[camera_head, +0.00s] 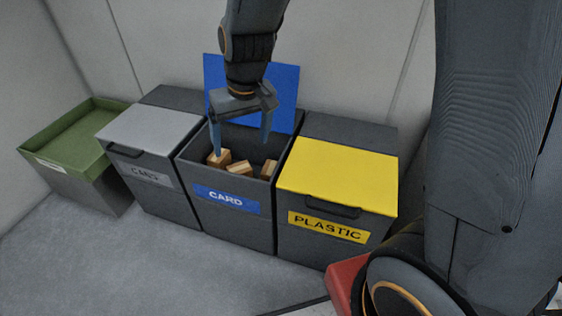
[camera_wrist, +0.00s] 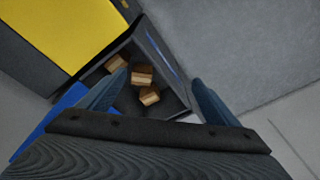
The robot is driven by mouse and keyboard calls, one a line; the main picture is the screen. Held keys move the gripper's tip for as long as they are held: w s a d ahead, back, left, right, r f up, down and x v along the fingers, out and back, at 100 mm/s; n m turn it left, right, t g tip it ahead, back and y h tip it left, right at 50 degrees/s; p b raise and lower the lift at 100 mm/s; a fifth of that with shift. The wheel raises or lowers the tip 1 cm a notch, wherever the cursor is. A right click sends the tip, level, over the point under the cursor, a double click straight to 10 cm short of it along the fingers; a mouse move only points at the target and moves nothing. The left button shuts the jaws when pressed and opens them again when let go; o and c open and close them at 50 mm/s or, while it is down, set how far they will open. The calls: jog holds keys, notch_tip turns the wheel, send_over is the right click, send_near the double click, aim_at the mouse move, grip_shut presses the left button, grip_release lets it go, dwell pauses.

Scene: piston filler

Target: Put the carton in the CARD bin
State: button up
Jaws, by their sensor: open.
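The CARD bin (camera_head: 227,211) stands in the middle of the row of bins, with its blue lid (camera_head: 283,95) raised against the wall. Several small brown cartons (camera_head: 238,168) lie inside it, and they also show in the wrist view (camera_wrist: 142,76). I cannot tell which of them is the task's carton. My gripper (camera_head: 241,152) points down at the mouth of the CARD bin, above the cartons. Its blue fingers are spread wide with nothing between them. The fingers also show in the wrist view (camera_wrist: 160,92).
Left of the CARD bin stands a grey-lidded bin (camera_head: 150,128), shut, and further left an open-topped green tray (camera_head: 75,132). Right of it is the PLASTIC bin (camera_head: 338,175) with its yellow lid shut. A red object (camera_head: 344,284) shows at the lower right. The floor in front is clear.

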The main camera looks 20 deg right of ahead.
jog(key=s+d+r+g, duration=0.1)
jog(key=s+r, duration=0.3)
jog(key=s, duration=0.5)
jog(key=s+d+r, duration=0.3)
jog(key=s+r, duration=0.1)
jog(key=s, duration=0.6)
jog(key=shift+d+r+g+h, duration=0.3)
jog(key=shift+d+r+g, duration=0.05)
jog(key=shift+g, duration=0.05)
